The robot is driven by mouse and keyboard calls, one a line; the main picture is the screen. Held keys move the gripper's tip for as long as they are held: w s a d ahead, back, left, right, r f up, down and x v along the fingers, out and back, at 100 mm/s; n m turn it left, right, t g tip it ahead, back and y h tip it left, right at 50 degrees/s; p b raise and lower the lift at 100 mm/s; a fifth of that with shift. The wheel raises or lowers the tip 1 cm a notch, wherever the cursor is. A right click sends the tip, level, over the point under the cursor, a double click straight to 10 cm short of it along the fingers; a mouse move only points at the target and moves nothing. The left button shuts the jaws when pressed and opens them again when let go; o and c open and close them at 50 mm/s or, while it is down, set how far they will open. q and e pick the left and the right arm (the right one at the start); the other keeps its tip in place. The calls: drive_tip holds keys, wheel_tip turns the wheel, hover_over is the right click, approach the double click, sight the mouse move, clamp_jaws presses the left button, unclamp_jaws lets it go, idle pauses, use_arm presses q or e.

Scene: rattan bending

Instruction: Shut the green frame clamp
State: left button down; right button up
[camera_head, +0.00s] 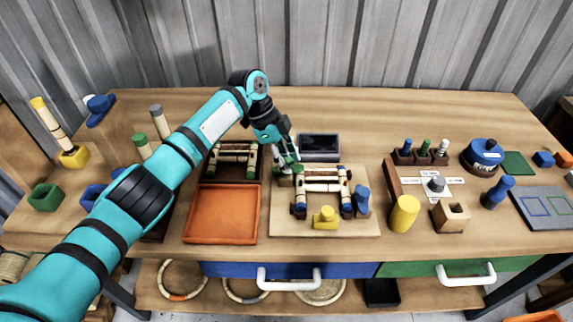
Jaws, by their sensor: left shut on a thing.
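My left arm reaches in from the left, and its gripper (287,163) points down at the back left corner of the light wooden board (280,227). The gripper is shut on the green frame clamp (296,168), which is mostly hidden behind the fingers. On the board lies a frame of pale rattan poles (320,187) with dark blue ends. A yellow clamp (325,216) stands at the front of the frame and a blue clamp (362,199) at its right side. Whether the green clamp is closed is too small to tell. My right gripper is out of view.
An orange tray (222,214) lies left of the board, with a dark box of poles (233,172) behind it. A dark grey tray (320,146) stands behind the board. A yellow cylinder (404,213) and a wooden block (450,215) stand to the right.

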use_arm(q)
drive_tip(key=shift+m+g+b, duration=0.3)
drive_tip(key=shift+m+b, duration=0.3)
drive_tip(key=shift+m, duration=0.3)
drive_tip(key=c, duration=1)
unclamp_jaws()
drive_tip(key=shift+w+a+r, duration=0.1)
drive_tip(key=shift+r, duration=0.2)
drive_tip(key=v, duration=1.1)
drive_tip(key=shift+r, duration=0.25)
